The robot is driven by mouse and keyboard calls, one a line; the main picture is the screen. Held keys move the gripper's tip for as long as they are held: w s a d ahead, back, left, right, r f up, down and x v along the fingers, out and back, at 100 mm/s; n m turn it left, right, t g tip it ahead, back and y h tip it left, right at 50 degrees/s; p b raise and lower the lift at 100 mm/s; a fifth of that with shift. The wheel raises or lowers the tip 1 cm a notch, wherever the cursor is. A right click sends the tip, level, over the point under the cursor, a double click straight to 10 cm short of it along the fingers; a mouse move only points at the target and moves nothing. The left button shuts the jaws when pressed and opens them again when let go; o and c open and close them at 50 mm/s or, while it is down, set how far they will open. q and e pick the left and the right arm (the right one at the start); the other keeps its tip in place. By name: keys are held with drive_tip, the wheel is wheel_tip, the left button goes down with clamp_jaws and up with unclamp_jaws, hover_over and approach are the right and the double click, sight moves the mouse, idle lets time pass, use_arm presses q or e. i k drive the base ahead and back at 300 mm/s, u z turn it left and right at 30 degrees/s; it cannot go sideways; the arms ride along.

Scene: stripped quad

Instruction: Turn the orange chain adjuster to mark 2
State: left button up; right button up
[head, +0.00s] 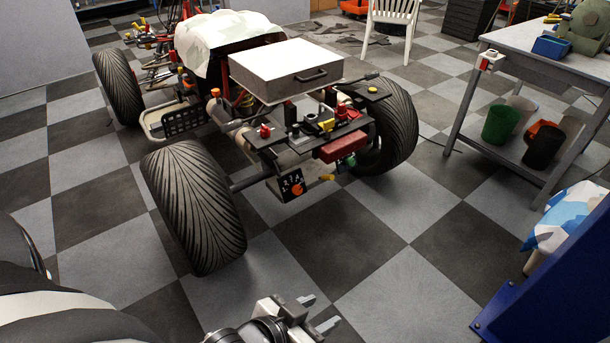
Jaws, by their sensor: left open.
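The orange chain adjuster (298,188) looks like a small round knob on a dark plate (291,181) with pale marks, low at the near end of the stripped quad (290,140). The marks are too small to read, so I cannot tell which one it points at. My left gripper (321,311) is at the bottom of the head view, open and empty. It is well apart from the adjuster, nearer to me over the floor. My right gripper is not in view.
A big tyre (193,205) stands left of the plate and another (388,125) stands right. A white case (286,68) sits above on the quad. A blue post (550,270) and a grey workbench (540,55) stand at right. The checkered floor before the plate is clear.

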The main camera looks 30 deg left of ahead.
sight(296, 189)
drive_tip(key=k, duration=0.55)
drive_tip(key=u, duration=0.25)
drive_tip(key=i, duration=0.9)
drive_tip(key=u, duration=0.7)
